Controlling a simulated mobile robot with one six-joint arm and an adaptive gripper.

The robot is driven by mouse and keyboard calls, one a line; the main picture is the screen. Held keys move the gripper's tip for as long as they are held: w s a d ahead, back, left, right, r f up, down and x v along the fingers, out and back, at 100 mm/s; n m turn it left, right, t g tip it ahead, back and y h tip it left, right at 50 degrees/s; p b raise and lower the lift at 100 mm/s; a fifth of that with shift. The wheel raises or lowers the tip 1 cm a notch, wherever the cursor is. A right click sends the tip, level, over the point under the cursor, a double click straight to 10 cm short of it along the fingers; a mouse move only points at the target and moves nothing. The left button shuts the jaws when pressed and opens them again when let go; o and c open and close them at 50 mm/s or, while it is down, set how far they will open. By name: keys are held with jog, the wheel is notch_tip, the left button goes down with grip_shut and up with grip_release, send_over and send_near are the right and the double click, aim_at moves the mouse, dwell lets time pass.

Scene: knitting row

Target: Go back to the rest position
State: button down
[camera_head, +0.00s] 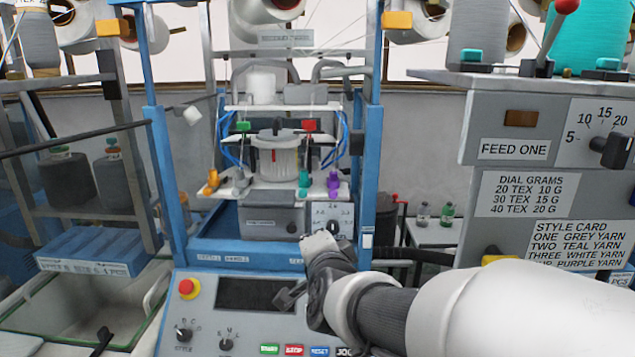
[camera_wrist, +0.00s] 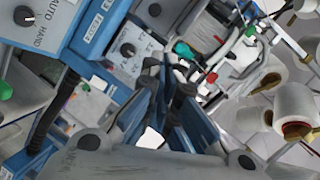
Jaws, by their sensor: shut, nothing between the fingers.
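My gripper (camera_wrist: 172,92) shows in the wrist view with its dark fingers together and nothing held between them. In the head view my arm reaches in from the lower right to just in front of the blue-framed knitting machine (camera_head: 372,120); the fingers are hard to make out there. The machine's small dial box (camera_head: 332,218) is just above my wrist, and it also shows in the wrist view (camera_wrist: 128,50), beyond the fingers. I cannot tell any contact between the fingers and the machine.
The control panel (camera_head: 230,293) with a red stop button (camera_head: 187,288) lies below my wrist. A grey feed box (camera_head: 500,118) with labels stands at the right. Yarn shelves and a blue crate (camera_head: 100,245) are at the left. White cones (camera_wrist: 296,102) show in the wrist view.

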jog(key=s+d+f+n+g, duration=0.3)
jog(key=s+d+n, duration=0.1)
jog(key=s, duration=0.7)
jog(key=s+d+f+n+g+h, duration=0.1)
jog(key=s+d+f+n+g, duration=0.2)
jog(key=s+d, duration=0.3)
jog(key=s+d+f+n+g+h, duration=0.1)
jog(key=s+d+f+n+g, duration=0.3)
jog(key=s, duration=1.1)
jog(key=shift+s+d+n, duration=0.35)
jog(key=shift+d+n, duration=0.15)
jog(key=shift+d, duration=0.05)
